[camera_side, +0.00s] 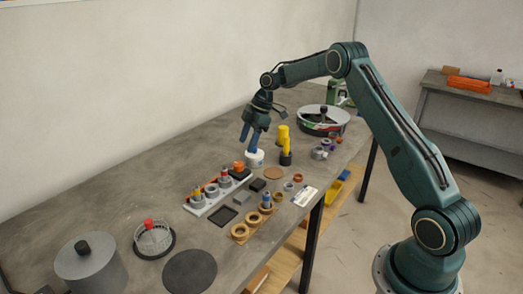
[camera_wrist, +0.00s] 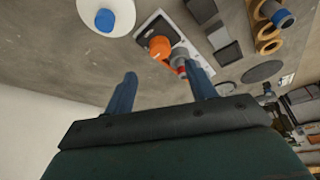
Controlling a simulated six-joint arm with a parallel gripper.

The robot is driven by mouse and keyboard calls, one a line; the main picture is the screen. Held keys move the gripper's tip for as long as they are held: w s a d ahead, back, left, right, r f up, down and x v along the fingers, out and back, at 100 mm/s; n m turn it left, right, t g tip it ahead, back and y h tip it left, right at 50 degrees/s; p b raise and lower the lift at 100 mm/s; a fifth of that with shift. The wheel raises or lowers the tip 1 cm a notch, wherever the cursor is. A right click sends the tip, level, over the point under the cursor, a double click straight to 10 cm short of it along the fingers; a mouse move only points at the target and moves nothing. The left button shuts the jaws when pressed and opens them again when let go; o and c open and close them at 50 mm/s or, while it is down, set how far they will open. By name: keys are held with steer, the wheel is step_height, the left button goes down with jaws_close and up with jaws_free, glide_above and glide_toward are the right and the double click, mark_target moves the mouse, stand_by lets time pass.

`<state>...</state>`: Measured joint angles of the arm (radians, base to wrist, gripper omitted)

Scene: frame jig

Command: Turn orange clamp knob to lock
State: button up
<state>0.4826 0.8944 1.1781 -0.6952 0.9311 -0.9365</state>
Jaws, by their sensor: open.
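The orange clamp knob (camera_side: 239,166) sits on a black block at the far end of a white jig plate (camera_side: 198,211). In the wrist view the orange knob (camera_wrist: 160,47) shows just beyond my fingertips, roughly between them, with an orange arm reaching to the right. My gripper (camera_side: 248,144) is open and empty, fingers pointing down, above the table near the knob in the side view. Its two blue fingers (camera_wrist: 162,73) are spread apart in the wrist view. I see no contact with the knob.
A white round container with a blue top (camera_wrist: 105,18) stands close to the knob; it also shows in the side view (camera_side: 255,160). Grey ring fixtures (camera_side: 211,190) line the plate. A black cup (camera_side: 286,159) stands to the right. Bare table lies left of the plate.

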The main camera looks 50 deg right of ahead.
mark_target(239, 164)
steer(key=x, duration=0.8)
steer(key=shift+f, duration=0.3)
steer(key=c, duration=1)
